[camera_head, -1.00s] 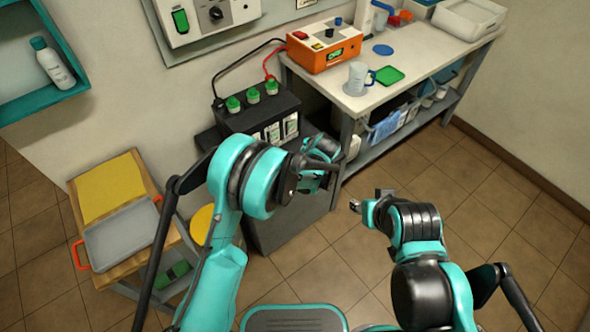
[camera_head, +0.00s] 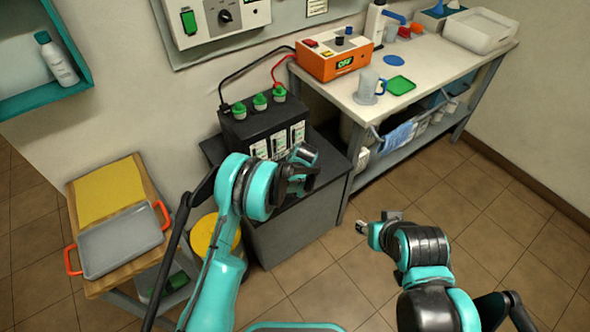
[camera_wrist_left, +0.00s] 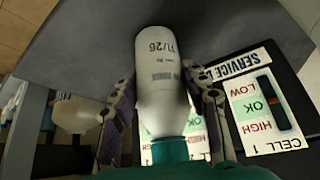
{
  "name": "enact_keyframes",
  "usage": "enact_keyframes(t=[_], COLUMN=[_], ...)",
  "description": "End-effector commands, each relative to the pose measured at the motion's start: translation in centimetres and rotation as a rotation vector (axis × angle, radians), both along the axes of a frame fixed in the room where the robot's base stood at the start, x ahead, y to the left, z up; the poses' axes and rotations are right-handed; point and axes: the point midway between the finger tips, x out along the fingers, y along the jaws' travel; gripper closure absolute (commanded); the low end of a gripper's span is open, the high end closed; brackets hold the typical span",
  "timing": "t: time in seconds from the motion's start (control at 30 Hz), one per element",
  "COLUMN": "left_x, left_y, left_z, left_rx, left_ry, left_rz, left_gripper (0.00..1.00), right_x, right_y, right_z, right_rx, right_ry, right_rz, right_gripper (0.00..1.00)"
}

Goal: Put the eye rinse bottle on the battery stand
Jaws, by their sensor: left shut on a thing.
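My left gripper (camera_head: 303,172) is shut on a white bottle with a teal cap, taken to be the eye rinse bottle (camera_wrist_left: 163,75). In the left wrist view the bottle lies lengthwise between the fingers, with printed text "11/26". In the head view the gripper mostly hides it. The gripper is just in front of the black battery, over the bare front part of the dark grey battery stand (camera_head: 300,228). The stand's grey top (camera_wrist_left: 90,40) shows behind the bottle; I cannot tell whether they touch. My right gripper (camera_head: 377,221) is open and empty above the floor.
The black battery (camera_head: 238,132) with green caps and cables stands on the back of the stand. Another white bottle (camera_head: 57,62) is on the teal shelf. A tray cart (camera_head: 122,240) stands at left.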

Motion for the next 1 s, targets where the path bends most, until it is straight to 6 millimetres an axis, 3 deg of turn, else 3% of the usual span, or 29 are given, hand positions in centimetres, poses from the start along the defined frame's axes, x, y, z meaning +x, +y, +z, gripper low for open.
enact_keyframes(t=[0.37, 0.4, 0.47, 0.8, 1.0], left_x=[0.0, 0.0, 0.0, 0.0, -1.4], left_y=[0.0, 0.0, 0.0, 0.0, -0.3], left_z=[-0.6, -0.5, -0.5, -0.2, 2.4], left_rx=[0.0, 0.0, 0.0, 0.0, 0.001], left_ry=[-0.001, 0.0, 0.0, 0.0, 0.0], left_rz=[0.0, 0.0, 0.0, 0.0, -0.001], left_gripper=[0.94, 0.47, 0.34, 0.34, 0.34], right_x=[0.0, 0.0, 0.0, 0.0, 0.0], right_y=[0.0, 0.0, 0.0, 0.0, 0.0], right_z=[-0.5, -0.4, -0.3, -0.1, 1.1], right_rx=[0.0, 0.0, 0.0, 0.0, 0.0], right_ry=[0.0, 0.0, 0.0, 0.0, 0.0], right_rz=[0.0, 0.0, 0.0, 0.0, 0.0], right_gripper=[0.6, 0.6, 0.6, 0.6, 0.6])
